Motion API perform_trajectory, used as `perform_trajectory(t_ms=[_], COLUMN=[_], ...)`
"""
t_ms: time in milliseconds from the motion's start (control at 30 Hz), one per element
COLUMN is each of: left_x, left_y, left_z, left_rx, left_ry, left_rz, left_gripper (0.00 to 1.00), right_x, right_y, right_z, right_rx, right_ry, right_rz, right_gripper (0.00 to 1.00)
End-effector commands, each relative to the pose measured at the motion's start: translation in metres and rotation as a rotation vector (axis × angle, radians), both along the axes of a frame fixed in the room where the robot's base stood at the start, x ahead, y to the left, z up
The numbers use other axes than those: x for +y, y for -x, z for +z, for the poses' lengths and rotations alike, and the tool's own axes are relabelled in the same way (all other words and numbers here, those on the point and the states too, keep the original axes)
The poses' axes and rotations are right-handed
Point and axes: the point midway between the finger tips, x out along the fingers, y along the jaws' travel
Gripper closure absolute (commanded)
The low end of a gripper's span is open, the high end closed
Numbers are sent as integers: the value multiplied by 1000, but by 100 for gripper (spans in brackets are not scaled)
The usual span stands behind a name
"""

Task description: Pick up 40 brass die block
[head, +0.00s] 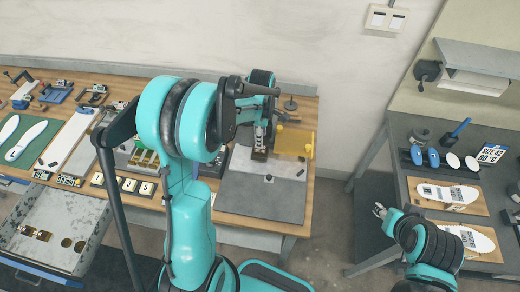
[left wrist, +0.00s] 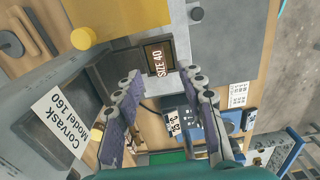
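In the left wrist view, a small dark block face with a brass-coloured border (left wrist: 157,58) is lettered "SIZE 40". It lies just beyond the fingertips of my left gripper (left wrist: 162,82), near the line between them.
An open drawer (head: 58,225) holds small brass-coloured pieces. The grey mat (head: 262,195) is mostly clear. Insoles lie on the right table (head: 400,155).

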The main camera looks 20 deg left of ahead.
Motion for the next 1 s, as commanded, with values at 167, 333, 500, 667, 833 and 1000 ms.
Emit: perform_trajectory(t_ms=[167, 333, 500, 667, 833, 1000], left_x=[0, 0, 0, 0, 0, 0], left_y=[0, -1, -1, 0, 0, 0], left_z=[-24, -51, -63, -63, -63, -63], left_rx=[-1, -2, -2, -2, -2, -2], left_ry=[0, -1, -1, -1, -1, -1], left_rz=[-2, -3, -3, -4, -4, -4], left_gripper=[60, 60, 60, 60, 92, 100], right_x=[0, 0, 0, 0, 0, 0], right_y=[0, 0, 0, 0, 0, 0], right_z=[-6, -11, -12, -12, -12, -12], right_rx=[0, 0, 0, 0, 0, 0], right_ry=[0, 0, 0, 0, 0, 0], right_rz=[0, 0, 0, 0, 0, 0], right_gripper=[60, 60, 60, 60, 60, 60])
